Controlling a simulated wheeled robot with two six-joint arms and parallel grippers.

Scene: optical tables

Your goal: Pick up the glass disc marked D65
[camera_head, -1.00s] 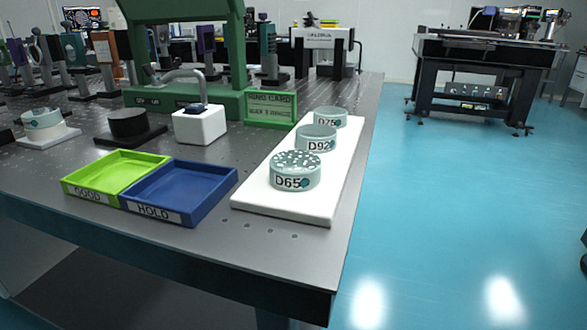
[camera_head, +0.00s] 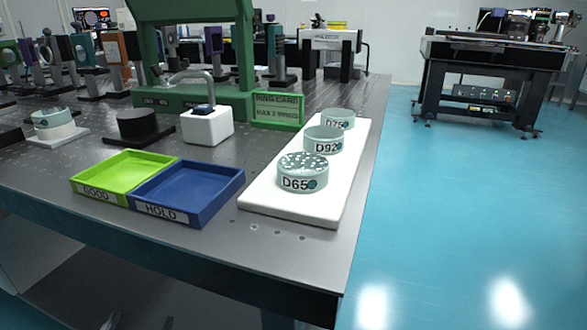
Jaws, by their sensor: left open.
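The glass disc marked D65 (camera_head: 302,173) is a pale, clear round disc with white specks on top and a dark blue spot beside its label. It sits at the near end of a white tray (camera_head: 285,211). Discs marked D92 (camera_head: 323,140) and D75 (camera_head: 339,119) stand behind it in a row on the same tray. Only small tips of my left gripper (camera_head: 138,322) show at the bottom left edge, low and well apart from the disc. It is open; most of it is out of frame. My right gripper is not in view.
A green GOOD tray (camera_head: 90,192) and a blue HOLD tray (camera_head: 165,212) lie left of the white tray, both empty. A white block with a curved arm (camera_head: 207,127), a black cylinder (camera_head: 137,123) and a green sign (camera_head: 277,111) stand behind. The table's right edge is close to the white tray.

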